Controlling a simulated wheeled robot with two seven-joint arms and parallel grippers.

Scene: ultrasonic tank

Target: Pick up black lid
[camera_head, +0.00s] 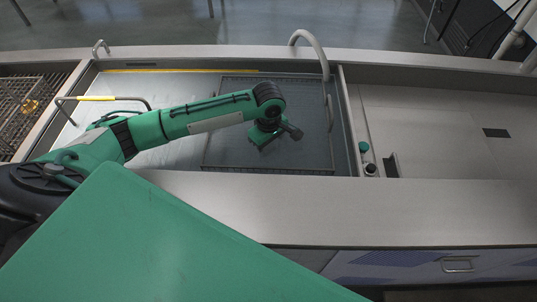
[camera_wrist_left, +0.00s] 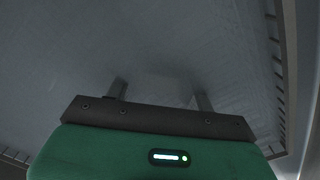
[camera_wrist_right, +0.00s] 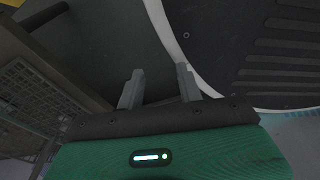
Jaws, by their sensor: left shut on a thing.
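Inside the open metal tank (camera_head: 170,65) lies a dark, mesh-edged rectangular panel (camera_head: 225,95); I cannot tell whether it is a lid or a basket. A small black cap (camera_head: 371,169) stands on the ledge right of the tank. My left gripper (camera_head: 290,133) is over the dark panel, far left of the cap. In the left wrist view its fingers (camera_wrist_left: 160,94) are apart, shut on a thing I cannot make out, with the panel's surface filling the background. My right gripper (camera_wrist_right: 158,84) shows only in its wrist view, fingers apart, nothing visible between them.
A green cap (camera_head: 363,147) stands beside the black one. A curved metal pipe (camera_head: 313,45) arches over the back right of the tank. A yellow-gripped handle (camera_head: 97,98) is at the left. A wire basket (camera_head: 28,105) lies far left. The right counter (camera_head: 440,120) is mostly clear.

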